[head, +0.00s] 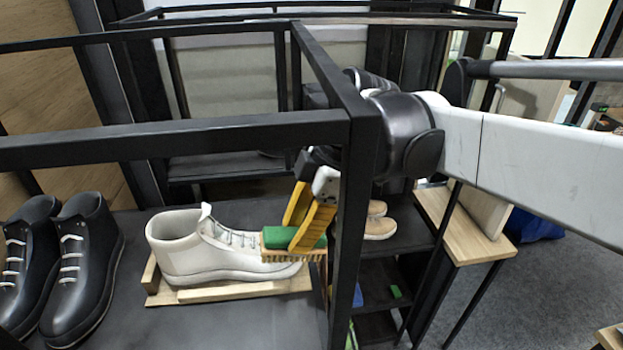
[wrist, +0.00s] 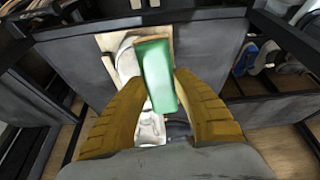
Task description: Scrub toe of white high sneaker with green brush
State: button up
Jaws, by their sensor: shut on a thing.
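The white high sneaker (head: 222,250) sits on a wooden stand (head: 240,291) on the dark shelf in the head view, with its toe to the right. My gripper (head: 301,236) has yellow fingers and is shut on the green brush (head: 278,238), bristles down, at the toe of the sneaker. I cannot tell for sure whether the bristles touch the toe. In the wrist view the green brush (wrist: 157,75) lies between the yellow fingers and hides part of the white sneaker (wrist: 127,62) below.
Black high shoes (head: 75,262) stand at the left on the same shelf (head: 130,320). A black frame post (head: 353,220) stands right beside my gripper, with bars above. Brown shoes (head: 379,224) and a wooden-topped table (head: 462,225) are to the right.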

jog(key=shift+b+x, duration=0.95)
jog(key=shift+x, duration=0.3)
jog(key=shift+w+d, duration=0.15)
jog(key=shift+w+a, duration=0.1)
jog(key=shift+w, duration=0.75)
jog(key=shift+w+a, duration=0.15)
jog(key=shift+w, duration=0.75)
grip_shut()
jog(key=shift+w+a+r+b, duration=0.15)
jog(key=shift+w+b, duration=0.15)
jog(key=shift+w, duration=0.2)
jog(key=shift+s+d+r, duration=0.1)
jog(key=shift+s+d, duration=0.15)
jog(key=shift+s, duration=0.95)
jog(key=shift+s+d, duration=0.2)
jog(key=shift+s, duration=0.95)
